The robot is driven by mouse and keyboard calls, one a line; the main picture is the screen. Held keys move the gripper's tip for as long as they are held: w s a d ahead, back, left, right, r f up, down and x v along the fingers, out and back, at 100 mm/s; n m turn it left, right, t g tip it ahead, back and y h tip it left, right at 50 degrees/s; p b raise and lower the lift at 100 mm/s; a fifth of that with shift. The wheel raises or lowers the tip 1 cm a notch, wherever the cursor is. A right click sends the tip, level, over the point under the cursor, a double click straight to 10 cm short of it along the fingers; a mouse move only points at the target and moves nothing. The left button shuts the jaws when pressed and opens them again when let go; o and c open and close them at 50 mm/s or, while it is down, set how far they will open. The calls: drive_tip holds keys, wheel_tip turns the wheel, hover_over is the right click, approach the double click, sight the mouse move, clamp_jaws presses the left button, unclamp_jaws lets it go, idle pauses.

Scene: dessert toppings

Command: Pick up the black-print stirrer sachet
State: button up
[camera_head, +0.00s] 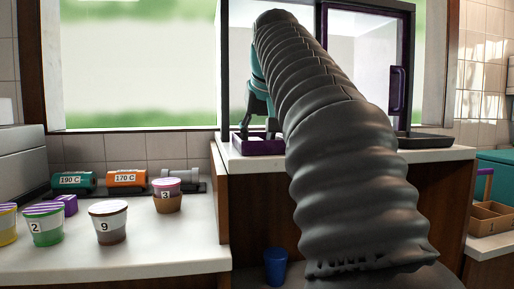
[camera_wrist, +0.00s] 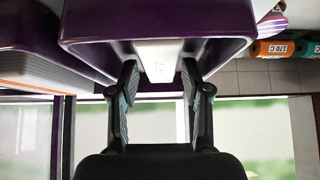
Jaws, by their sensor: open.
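My gripper (camera_wrist: 159,78) is open, its two fingers apart in the wrist view. A white sachet-like strip (camera_wrist: 158,62) with faint, unreadable print shows just beyond and between the fingertips. It lies in a purple tray (camera_wrist: 95,35), and I cannot tell whether the fingers touch it. In the head view my gripper (camera_head: 258,112) points down over the purple tray (camera_head: 246,148) on the raised white counter; the sachet cannot be made out there. My dark sleeved arm hides part of that counter.
Numbered cups, including cup 9 (camera_head: 108,222) and cup 3 (camera_head: 167,196), stand on the lower left counter. An orange 170 C canister (camera_head: 126,179) lies behind them. A clear cabinet with a purple handle (camera_head: 398,90) stands behind my arm. A dark tray (camera_head: 425,140) sits right.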

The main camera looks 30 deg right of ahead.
drive_tip(key=c, duration=0.5)
drive_tip(key=shift+c, duration=0.2)
